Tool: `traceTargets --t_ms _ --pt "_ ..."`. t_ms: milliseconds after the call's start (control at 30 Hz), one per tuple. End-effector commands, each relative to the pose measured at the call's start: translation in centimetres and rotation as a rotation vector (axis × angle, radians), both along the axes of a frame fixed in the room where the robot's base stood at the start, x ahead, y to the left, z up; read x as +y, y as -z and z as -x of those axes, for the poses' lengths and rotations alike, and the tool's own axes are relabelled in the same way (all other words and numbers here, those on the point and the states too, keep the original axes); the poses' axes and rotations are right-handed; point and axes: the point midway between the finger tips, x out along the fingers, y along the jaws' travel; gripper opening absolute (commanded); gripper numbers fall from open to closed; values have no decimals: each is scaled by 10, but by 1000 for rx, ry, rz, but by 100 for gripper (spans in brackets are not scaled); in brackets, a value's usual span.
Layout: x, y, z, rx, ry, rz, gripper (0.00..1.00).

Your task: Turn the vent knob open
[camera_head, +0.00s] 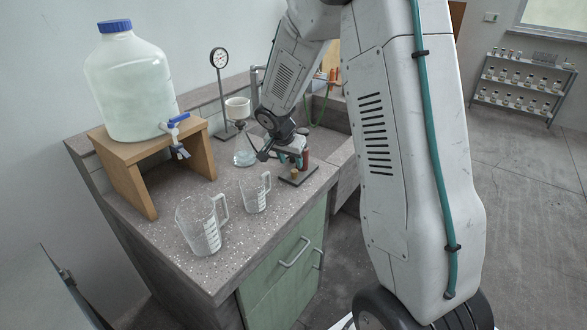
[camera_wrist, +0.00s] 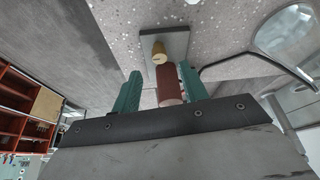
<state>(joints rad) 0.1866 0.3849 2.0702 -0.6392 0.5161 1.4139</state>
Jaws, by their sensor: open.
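A dark red cylinder (camera_head: 304,160) and a small brass-coloured knob (camera_head: 294,174) are at a flat grey plate (camera_head: 284,178) near the bench's front right edge. I cannot tell which of them is the vent knob. My gripper (camera_head: 292,150) is low over the plate, pointing down. In the wrist view the red cylinder (camera_wrist: 168,84) shows between the two teal fingers of my gripper (camera_wrist: 159,73), with a visible gap on the left. The brass knob (camera_wrist: 159,52) lies beyond the fingertips, on the plate (camera_wrist: 180,42). The fingers hold nothing that I can see.
A glass flask (camera_head: 245,152) with a funnel stands left of my gripper, near a dial gauge (camera_head: 219,58). Two clear measuring jugs (camera_head: 200,232) (camera_head: 254,194) stand in front. A large capped jug (camera_head: 130,85) sits on a wooden stand (camera_head: 130,178). A sink lies behind right.

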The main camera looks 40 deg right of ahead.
Motion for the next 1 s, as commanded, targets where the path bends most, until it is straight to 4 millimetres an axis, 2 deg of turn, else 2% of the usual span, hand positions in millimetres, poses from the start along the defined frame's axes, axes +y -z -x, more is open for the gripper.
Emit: traceTargets --t_ms 100,300,667,800,833,1000 --pt "-7 20 -3 3 1 0 43" --pt "-15 41 -8 2 0 0 43" --pt "-16 46 -9 0 -1 0 43" --pt "-16 46 -9 0 -1 0 4" --pt "-16 46 -9 0 -1 0 0" --pt "-16 46 -9 1 -4 0 0"
